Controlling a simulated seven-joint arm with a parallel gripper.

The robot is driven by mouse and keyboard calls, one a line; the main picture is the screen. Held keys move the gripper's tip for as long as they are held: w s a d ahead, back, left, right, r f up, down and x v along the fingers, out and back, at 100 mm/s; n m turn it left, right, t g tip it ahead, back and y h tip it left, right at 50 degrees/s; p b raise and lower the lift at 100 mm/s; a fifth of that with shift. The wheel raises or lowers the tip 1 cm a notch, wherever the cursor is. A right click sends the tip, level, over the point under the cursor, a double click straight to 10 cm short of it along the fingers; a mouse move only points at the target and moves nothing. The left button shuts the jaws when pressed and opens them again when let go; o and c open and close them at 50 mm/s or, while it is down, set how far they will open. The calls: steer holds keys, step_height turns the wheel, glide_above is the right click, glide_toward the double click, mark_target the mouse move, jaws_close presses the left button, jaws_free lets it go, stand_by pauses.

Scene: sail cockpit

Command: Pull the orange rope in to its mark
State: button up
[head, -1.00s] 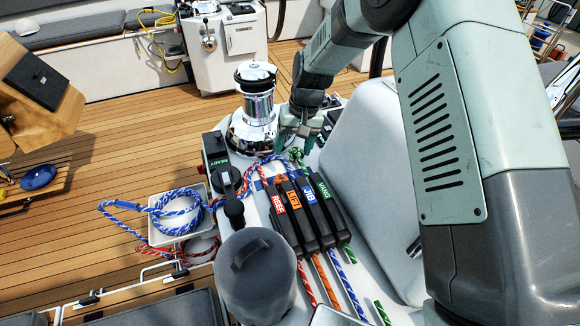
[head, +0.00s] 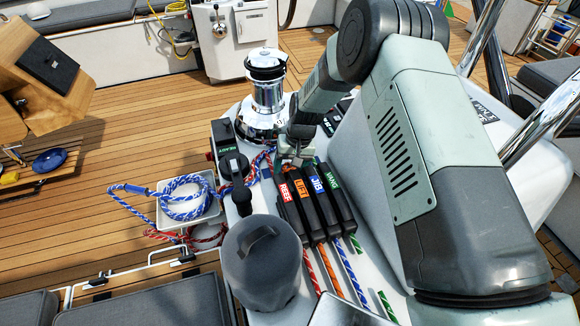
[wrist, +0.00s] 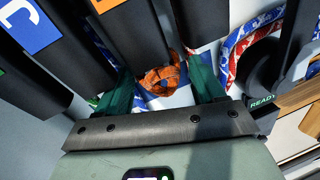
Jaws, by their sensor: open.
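The orange rope (wrist: 162,78) shows in the wrist view as a short bunched length below the clutch with the orange label. My gripper (wrist: 163,74) is open, with one green finger on each side of this orange length; I cannot tell whether they touch it. In the head view my gripper (head: 293,160) is low at the winch-side end of the clutch row, hiding the rope there. The LIFT clutch (head: 305,200) has an orange label. Orange rope (head: 330,270) also runs out from its other end. I cannot make out a mark on the rope.
The REEF (head: 287,205), JIB (head: 322,195) and VANG (head: 337,190) clutches stand close alongside. A chrome winch (head: 267,95) stands behind. A tray (head: 160,222) holds coiled blue rope at left. A grey cylinder cover (head: 262,262) stands in front. A READY panel (wrist: 262,102) is nearby.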

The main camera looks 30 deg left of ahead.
jaws_close()
steer(key=shift+w+a, duration=2.7)
jaws_free()
step_height(320, 180, up, 11)
steer(key=w+d, duration=0.1)
steer(key=d, duration=0.1)
steer(key=shift+f, duration=0.15)
